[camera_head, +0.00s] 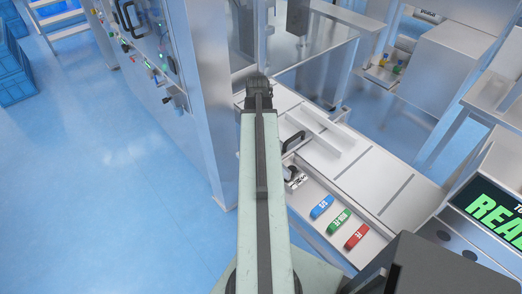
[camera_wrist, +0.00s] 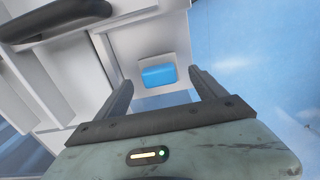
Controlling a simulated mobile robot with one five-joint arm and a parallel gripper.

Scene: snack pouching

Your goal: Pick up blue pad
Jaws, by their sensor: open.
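In the head view, a blue pad (camera_head: 322,207) with pale lettering lies on the light work surface, left of a green pad (camera_head: 340,220) and a red pad (camera_head: 356,236). In the wrist view, a blue block (camera_wrist: 158,75) sits on a small pale square between my finger tips, beyond them. Its lettering is not visible there, so I cannot tell for certain that it is the same pad. My gripper (camera_wrist: 162,82) is open, with one finger on each side of the block in the picture and nothing held. In the head view my arm hides the gripper.
A dark handle (camera_wrist: 60,20) stands out at the upper left of the wrist view; a dark handle (camera_head: 294,141) also shows near the work surface in the head view. A tall metal cabinet (camera_head: 190,80) stands left of my arm. Open blue floor (camera_head: 120,190) lies at left.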

